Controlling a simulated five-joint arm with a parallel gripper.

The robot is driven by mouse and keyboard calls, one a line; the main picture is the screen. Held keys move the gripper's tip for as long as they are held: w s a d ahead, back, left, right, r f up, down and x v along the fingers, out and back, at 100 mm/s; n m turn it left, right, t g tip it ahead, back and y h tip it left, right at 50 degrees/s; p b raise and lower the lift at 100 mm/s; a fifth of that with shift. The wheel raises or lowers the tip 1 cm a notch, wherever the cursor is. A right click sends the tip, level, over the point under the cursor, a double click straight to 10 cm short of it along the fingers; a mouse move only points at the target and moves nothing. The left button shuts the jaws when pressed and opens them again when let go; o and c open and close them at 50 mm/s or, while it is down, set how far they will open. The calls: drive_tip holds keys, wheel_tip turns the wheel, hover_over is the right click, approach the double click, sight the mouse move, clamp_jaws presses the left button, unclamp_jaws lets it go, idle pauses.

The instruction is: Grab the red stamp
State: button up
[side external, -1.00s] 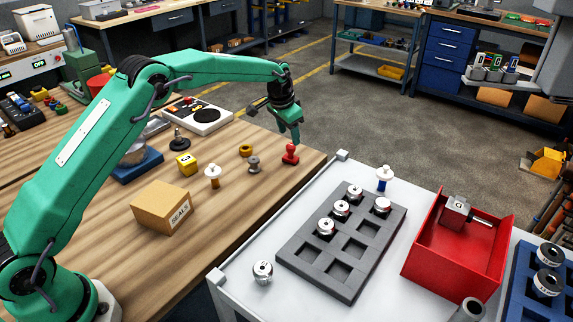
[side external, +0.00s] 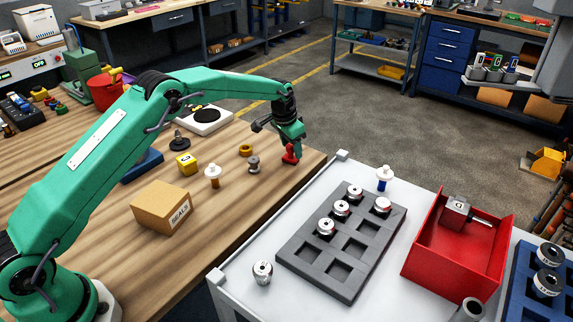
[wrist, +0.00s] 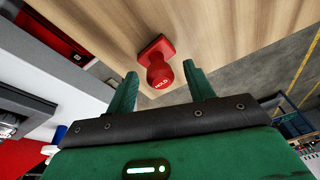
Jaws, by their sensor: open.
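The red stamp (side external: 289,155) stands upright on the wooden table near its right edge. The stamp is not held.
A grey spool (side external: 253,164), a yellow ring (side external: 246,150), a yellow block (side external: 186,163) and a cardboard box (side external: 161,206) stand left of the stamp. Right of the table, a white bench (side external: 235,292) carries a grey tray (side external: 318,282) and a red bin (side external: 452,268).

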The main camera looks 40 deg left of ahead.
idle(0.3)
drive_tip(key=c, duration=1)
drive_tip(key=shift+r, duration=0.2)
drive_tip(key=shift+c, duration=0.2)
drive_tip(key=shift+r, duration=0.5)
drive_tip(key=v, duration=0.3)
drive_tip(key=shift+w, duration=0.4)
drive_tip(key=s+d+r, duration=0.6)
drive_tip(key=d, duration=0.4)
drive_tip(key=shift+r+h, duration=0.3)
drive_tip(key=shift+r, duration=0.1)
drive_tip(key=shift+s, duration=0.15)
